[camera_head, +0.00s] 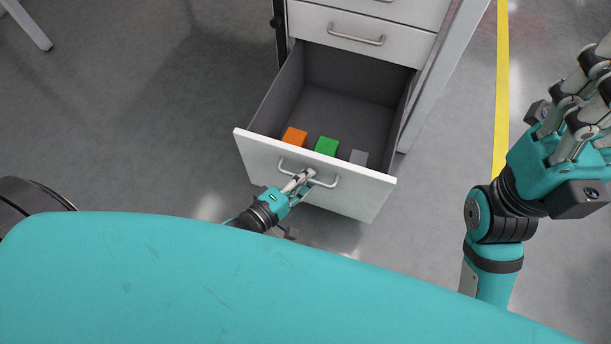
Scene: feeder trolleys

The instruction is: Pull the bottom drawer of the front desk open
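The bottom drawer (369,190) of the white desk (421,45) stands pulled well out, its dark grey inside showing. An orange block (294,137), a green block (326,146) and a grey block (358,157) sit inside, close behind its front panel. My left gripper (303,177) is at the curved metal handle (326,184) on that front, with its fingers close together on the bar. The exact contact is small in view. My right gripper (588,95) is raised at the right edge, away from the desk, fingers spread and nothing seen between them.
The drawer above (361,30) is closed, with its own handle. A yellow floor line (502,80) runs right of the desk. Grey floor (150,110) is clear to the left. A dark round object (30,200) is at the left edge.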

